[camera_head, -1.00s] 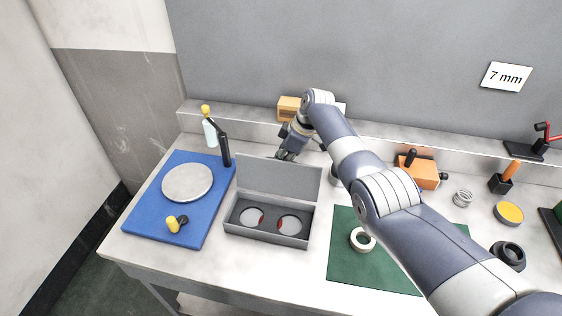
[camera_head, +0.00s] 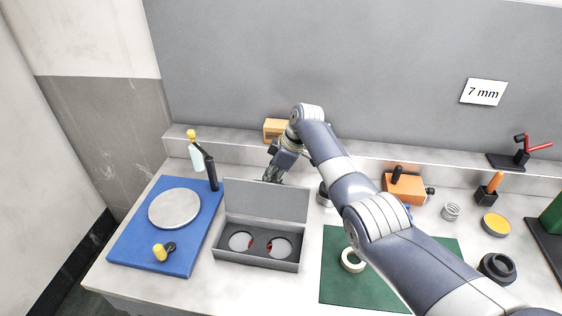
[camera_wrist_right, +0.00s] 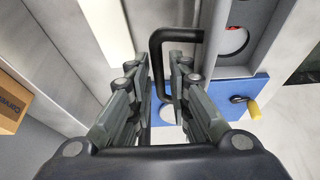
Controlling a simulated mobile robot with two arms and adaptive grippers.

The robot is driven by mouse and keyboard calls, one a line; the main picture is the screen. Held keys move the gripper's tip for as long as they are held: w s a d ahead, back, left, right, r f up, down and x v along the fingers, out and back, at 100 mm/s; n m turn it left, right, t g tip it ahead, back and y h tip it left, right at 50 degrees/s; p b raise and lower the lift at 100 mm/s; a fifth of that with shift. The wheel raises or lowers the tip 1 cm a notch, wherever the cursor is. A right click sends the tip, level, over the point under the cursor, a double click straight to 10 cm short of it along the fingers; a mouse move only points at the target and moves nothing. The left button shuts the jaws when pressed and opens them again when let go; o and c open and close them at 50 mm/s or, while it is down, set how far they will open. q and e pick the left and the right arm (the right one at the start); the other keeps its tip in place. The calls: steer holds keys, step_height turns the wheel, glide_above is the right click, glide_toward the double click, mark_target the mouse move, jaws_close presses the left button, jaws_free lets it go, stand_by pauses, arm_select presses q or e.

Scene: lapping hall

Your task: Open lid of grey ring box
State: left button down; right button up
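The grey ring box (camera_head: 257,260) stands on the bench with its lid (camera_head: 265,200) raised upright at the back. Two round discs with red at their edges lie in the open box. My right gripper (camera_head: 272,176) is behind the lid's top edge, its fingertips partly hidden. In the right wrist view my right gripper (camera_wrist_right: 158,75) has its fingers apart. A black bar handle (camera_wrist_right: 180,36) reaches between or just beyond them; I cannot tell whether they touch it. Part of the box shows there (camera_wrist_right: 262,38). My left gripper is not in view.
A blue mat (camera_head: 138,246) with a round plate (camera_head: 175,208) lies left of the box. A green mat (camera_head: 335,288) with a white ring (camera_head: 352,262) lies right. A bottle (camera_head: 195,152) and a cardboard box (camera_head: 275,128) stand behind. My right arm spans the bench's right side.

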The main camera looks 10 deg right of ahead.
steer(key=v, duration=0.9)
steer(key=shift+r, duration=0.35)
steer(key=shift+d, duration=0.15)
